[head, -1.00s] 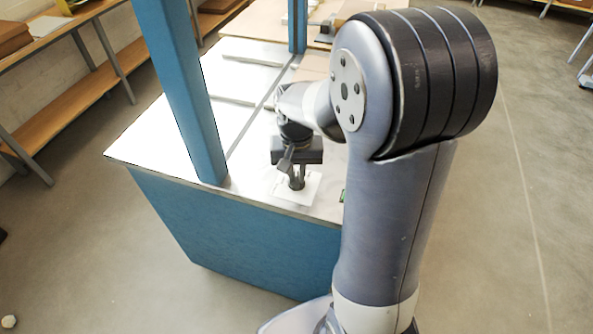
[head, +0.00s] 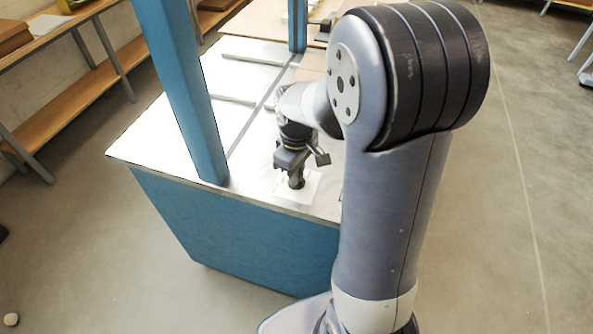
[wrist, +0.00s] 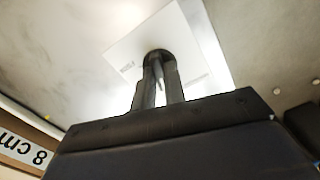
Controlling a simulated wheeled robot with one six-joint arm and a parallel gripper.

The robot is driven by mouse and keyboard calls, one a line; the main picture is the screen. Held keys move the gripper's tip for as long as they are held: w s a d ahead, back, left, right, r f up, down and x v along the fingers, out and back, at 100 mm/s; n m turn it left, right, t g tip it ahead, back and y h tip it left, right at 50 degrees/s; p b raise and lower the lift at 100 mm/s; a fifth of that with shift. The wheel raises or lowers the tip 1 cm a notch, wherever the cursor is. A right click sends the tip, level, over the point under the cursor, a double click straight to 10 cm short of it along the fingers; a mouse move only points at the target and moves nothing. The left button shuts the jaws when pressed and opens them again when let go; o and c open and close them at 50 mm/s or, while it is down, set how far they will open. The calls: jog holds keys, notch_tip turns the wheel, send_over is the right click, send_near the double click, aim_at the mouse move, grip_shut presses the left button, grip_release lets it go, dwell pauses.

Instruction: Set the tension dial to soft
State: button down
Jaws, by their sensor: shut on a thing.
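The tension dial (wrist: 157,55) is a dark round knob on a white plate (wrist: 190,45). A lighter bar on it shows between my fingers in the wrist view. My gripper (wrist: 158,82) points down and is shut on the dial, one finger on each side. In the head view my gripper (head: 296,181) is at the near edge of the machine top, over the white plate (head: 311,190); there the dial is mostly hidden by the fingers. The plate carries small print that is too blurred to read, so I cannot tell which setting the dial points to.
The blue machine (head: 240,235) has a pale metal top. A blue post (head: 180,90) stands left of my gripper and another (head: 298,25) behind. A label reading "8 cm" (wrist: 25,150) lies at lower left in the wrist view.

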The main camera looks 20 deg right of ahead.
jog(key=shift+n, duration=1.5)
jog(key=c, duration=1.5)
grip_release()
jog(key=shift+o, duration=0.2)
notch_tip(320, 180, up, 11)
jog(key=shift+f, duration=0.2)
notch_tip(320, 180, down, 11)
jog(key=shift+r, duration=0.2)
